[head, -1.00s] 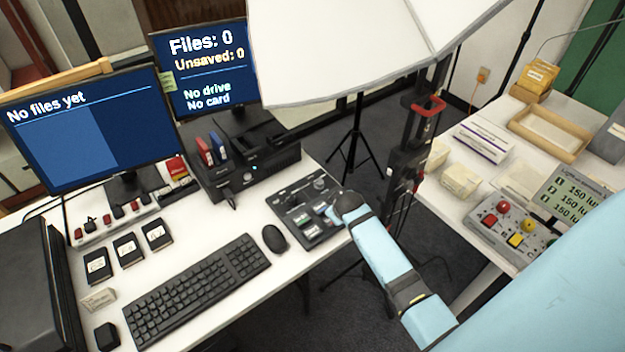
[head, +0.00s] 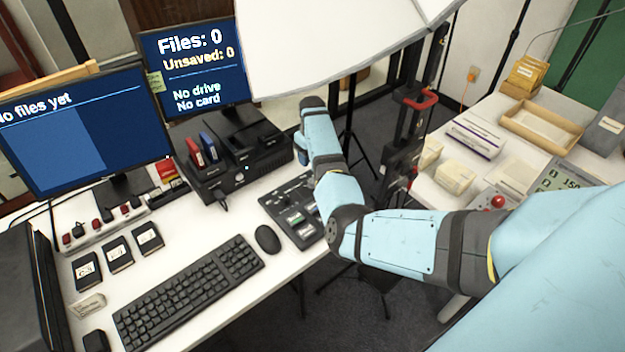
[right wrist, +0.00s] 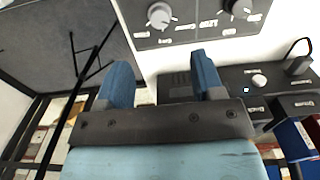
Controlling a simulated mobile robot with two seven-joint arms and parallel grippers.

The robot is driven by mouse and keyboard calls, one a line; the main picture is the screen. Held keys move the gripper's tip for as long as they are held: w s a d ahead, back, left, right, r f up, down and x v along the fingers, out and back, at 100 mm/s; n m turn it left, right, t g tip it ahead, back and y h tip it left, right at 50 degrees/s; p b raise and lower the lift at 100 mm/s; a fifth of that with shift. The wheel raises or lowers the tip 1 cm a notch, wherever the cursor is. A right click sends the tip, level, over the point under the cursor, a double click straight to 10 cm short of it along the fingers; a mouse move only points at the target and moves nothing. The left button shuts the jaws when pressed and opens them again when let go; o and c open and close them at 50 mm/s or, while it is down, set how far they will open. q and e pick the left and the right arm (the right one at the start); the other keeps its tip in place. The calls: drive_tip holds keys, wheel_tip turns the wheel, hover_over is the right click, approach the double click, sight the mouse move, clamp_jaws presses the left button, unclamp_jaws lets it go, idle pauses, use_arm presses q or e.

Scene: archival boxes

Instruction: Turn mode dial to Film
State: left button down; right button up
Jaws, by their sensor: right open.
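The dark control panel (head: 279,207) lies on the white desk beside the mouse, partly covered by my right arm in the head view. My left gripper is not in view.
A black dock box (head: 245,170) with red and blue drives stands behind the panel. A keyboard (head: 190,290) and mouse (head: 267,239) lie to its left. A large white light panel (head: 340,45) hangs above. Monitors (head: 85,125) show no files.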

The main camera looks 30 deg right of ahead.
sight(312, 182)
wheel_tip(312, 182, down, 11)
drive_tip(key=shift+r+b, duration=0.1)
drive_tip(key=shift+b, duration=0.6)
drive_tip(key=c, duration=0.9)
